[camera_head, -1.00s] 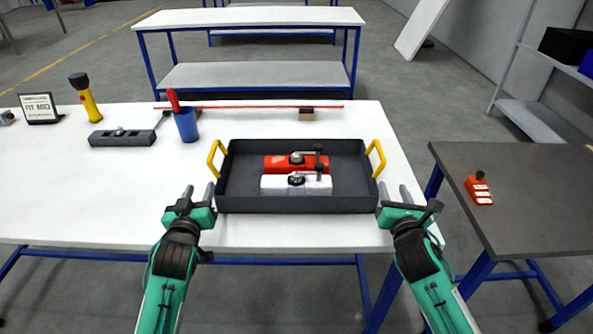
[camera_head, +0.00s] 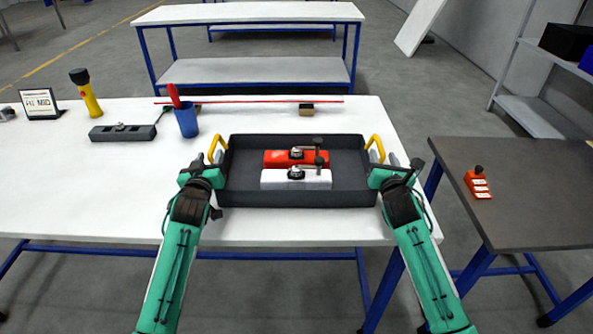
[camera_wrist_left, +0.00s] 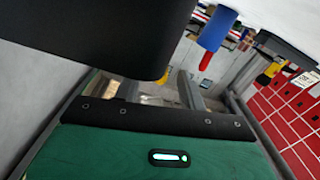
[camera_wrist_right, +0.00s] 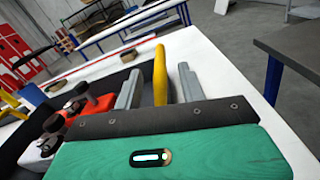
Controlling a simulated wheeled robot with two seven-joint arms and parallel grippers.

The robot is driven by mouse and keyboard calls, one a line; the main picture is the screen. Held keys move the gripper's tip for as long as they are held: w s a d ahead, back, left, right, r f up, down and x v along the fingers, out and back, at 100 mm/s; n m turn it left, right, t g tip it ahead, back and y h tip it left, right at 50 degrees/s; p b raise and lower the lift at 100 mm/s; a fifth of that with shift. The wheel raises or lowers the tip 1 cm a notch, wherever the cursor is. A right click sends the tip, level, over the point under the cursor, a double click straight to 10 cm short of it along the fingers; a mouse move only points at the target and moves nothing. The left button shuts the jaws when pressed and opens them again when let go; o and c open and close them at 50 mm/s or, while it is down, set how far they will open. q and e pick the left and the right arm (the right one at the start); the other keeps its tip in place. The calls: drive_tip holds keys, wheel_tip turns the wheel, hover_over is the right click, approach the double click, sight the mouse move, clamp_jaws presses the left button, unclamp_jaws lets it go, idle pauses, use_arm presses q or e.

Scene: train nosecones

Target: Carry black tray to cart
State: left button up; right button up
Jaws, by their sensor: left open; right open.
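The black tray (camera_head: 296,197) lies on the white table, with a yellow handle at each end. A red block (camera_head: 282,159) and a white block (camera_head: 296,180), each with a dark knob and lever, sit in it. My left gripper (camera_head: 206,164) is open beside the left handle (camera_head: 217,144); the tray's dark wall hides much of the left wrist view. My right gripper (camera_head: 391,166) is open at the right handle (camera_head: 376,147). In the right wrist view the handle (camera_wrist_right: 160,72) stands between its two fingers, apparently ungripped.
A dark-topped table or cart (camera_head: 540,185) with blue legs stands at right, holding a small red block (camera_head: 478,184). A blue cup (camera_head: 187,121), a grey block (camera_head: 122,132), a flashlight (camera_head: 86,95) and a sign (camera_head: 39,104) stand at left. A red rod (camera_head: 250,100) lies behind the tray.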

use_arm(q)
drive_tip(key=shift+w, duration=1.35)
use_arm(e)
drive_tip(key=shift+w, duration=1.35)
use_arm(q)
clamp_jaws()
use_arm(e)
clamp_jaws()
use_arm(q)
drive_tip(key=shift+r, duration=0.2)
use_arm(e)
drive_tip(key=shift+r, duration=0.15)
